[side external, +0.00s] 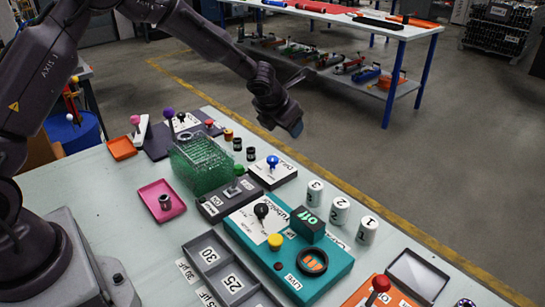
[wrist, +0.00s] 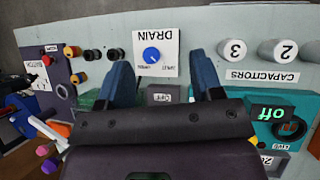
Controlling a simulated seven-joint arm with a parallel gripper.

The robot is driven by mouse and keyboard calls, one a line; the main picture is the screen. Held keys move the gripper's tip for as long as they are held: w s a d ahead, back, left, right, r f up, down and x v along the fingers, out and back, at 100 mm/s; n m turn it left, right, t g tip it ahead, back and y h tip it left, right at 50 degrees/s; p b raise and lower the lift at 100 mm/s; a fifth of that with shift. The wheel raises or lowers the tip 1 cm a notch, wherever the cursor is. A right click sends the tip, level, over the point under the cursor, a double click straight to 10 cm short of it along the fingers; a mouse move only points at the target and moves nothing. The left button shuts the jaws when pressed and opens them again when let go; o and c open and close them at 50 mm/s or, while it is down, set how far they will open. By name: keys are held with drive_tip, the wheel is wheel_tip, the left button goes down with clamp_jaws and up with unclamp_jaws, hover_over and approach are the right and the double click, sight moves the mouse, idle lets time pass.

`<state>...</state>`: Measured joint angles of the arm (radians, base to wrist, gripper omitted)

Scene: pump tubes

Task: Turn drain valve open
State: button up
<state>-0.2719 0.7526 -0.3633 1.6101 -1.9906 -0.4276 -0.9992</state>
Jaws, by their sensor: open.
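The drain valve is a round blue knob (wrist: 151,54) on a white plate labelled DRAIN (wrist: 170,40), which appears upside down in the wrist view. In the side view the blue knob (side external: 272,161) stands on its white-topped box (side external: 284,172) near the table's far edge. My gripper (side external: 297,130) is above and apart from the knob in the side view. In the wrist view my gripper (wrist: 162,70) is open and empty, its two blue fingers spread, with the knob showing between and beyond them. A small pale mark shows on the knob; its exact setting is too small to tell.
A green transparent rack (side external: 200,165) stands left of the drain box. White numbered capacitor cylinders (side external: 340,209) stand to its right. A teal box (side external: 322,268) with a black knob and display lies in front. Small black and orange posts (side external: 237,143) are nearby.

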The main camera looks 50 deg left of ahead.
sight(272, 158)
drive_tip(key=a+f+n+g, duration=0.1)
drive_tip(key=f+n, duration=0.1)
drive_tip(key=f, duration=0.2)
drive_tip(key=a+f+n+g, duration=0.1)
drive_tip(key=a+f+n, duration=0.1)
drive_tip(key=f+n, duration=0.1)
drive_tip(key=a+f+n+g+y, duration=0.1)
drive_tip(key=f+n, duration=0.2)
drive_tip(key=f, duration=0.3)
drive_tip(key=shift+w+a, duration=0.15)
drive_tip(key=shift+a, duration=0.25)
drive_tip(key=shift+r, duration=0.1)
drive_tip(key=c, duration=0.9)
